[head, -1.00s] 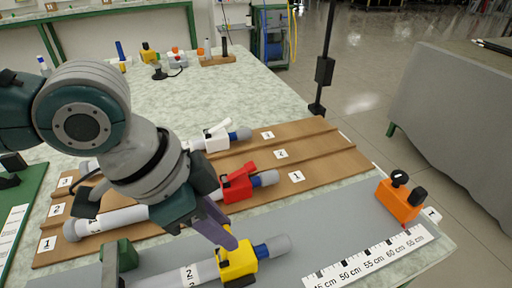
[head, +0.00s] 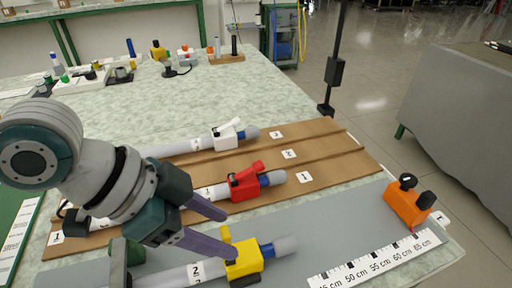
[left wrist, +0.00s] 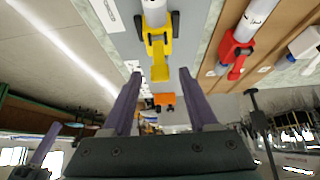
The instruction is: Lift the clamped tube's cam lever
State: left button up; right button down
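The clamped tube (head: 165,279) is light grey with a "2" label and lies along the grey mat. Its yellow clamp (head: 243,262) sits near the blue-collared end. The yellow cam lever (head: 226,234) stands up from the clamp. In the left wrist view the lever (left wrist: 160,68) points toward my gripper. My left gripper (head: 228,233) is open, its two purple fingers spread on either side of the lever's end. In the left wrist view the fingertips (left wrist: 160,73) show gaps to the lever on both sides. My right gripper is not in view.
A brown rack (head: 325,170) behind holds tubes with a red clamp (head: 245,185) and a white clamp (head: 224,139). An orange block (head: 405,204) and a ruler strip (head: 375,262) are at the right. A green block (head: 127,250) stands near my left wrist.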

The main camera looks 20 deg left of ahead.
pick_arm(q)
jog(key=shift+r, duration=0.1)
jog(key=p+v, duration=0.1)
jog(key=v, duration=0.8)
jog(key=shift+a+r+p, duration=0.25)
jog(key=shift+r+p, duration=0.05)
jog(key=shift+p, duration=0.05)
jog(key=shift+s, duration=0.1)
